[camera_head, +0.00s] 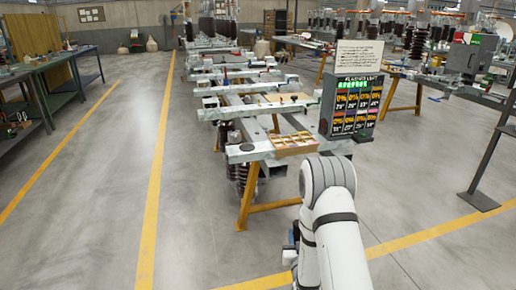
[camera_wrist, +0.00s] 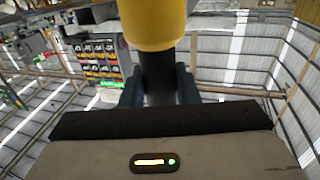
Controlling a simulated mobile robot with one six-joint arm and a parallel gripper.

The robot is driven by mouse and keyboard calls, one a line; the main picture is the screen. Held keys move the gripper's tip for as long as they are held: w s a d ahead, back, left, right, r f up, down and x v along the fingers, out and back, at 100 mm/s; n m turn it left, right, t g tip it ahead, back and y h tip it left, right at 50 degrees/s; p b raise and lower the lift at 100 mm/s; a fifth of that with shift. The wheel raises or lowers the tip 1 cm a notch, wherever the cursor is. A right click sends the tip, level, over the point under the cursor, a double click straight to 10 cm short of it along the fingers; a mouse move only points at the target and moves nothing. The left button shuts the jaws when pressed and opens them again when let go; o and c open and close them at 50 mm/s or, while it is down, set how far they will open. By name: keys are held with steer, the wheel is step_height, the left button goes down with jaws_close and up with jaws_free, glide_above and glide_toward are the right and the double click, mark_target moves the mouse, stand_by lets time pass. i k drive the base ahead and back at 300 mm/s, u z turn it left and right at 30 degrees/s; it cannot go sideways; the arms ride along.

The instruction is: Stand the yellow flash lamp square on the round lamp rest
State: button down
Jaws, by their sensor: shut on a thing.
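The yellow flash lamp (camera_wrist: 154,25) fills the top middle of the wrist view, a wide yellow body above a narrower black part. My gripper (camera_wrist: 159,86) is shut on the black part, one dark finger on each side. The lamp's upper end is cut off by the frame edge. In the head view my arm hides most of the gripper, and I cannot make out the lamp there.
A steel frame on yellow trestles carries a compartmented wooden tray (camera_head: 293,143) at its near end. A dark panel with coloured labels (camera_head: 354,105) stands at its right, a white sign (camera_head: 359,53) above. A green workbench (camera_head: 62,75) is at left. The left-centre floor is clear.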

mark_target(247, 147)
steer(key=u, duration=0.05)
steer(key=i, duration=0.95)
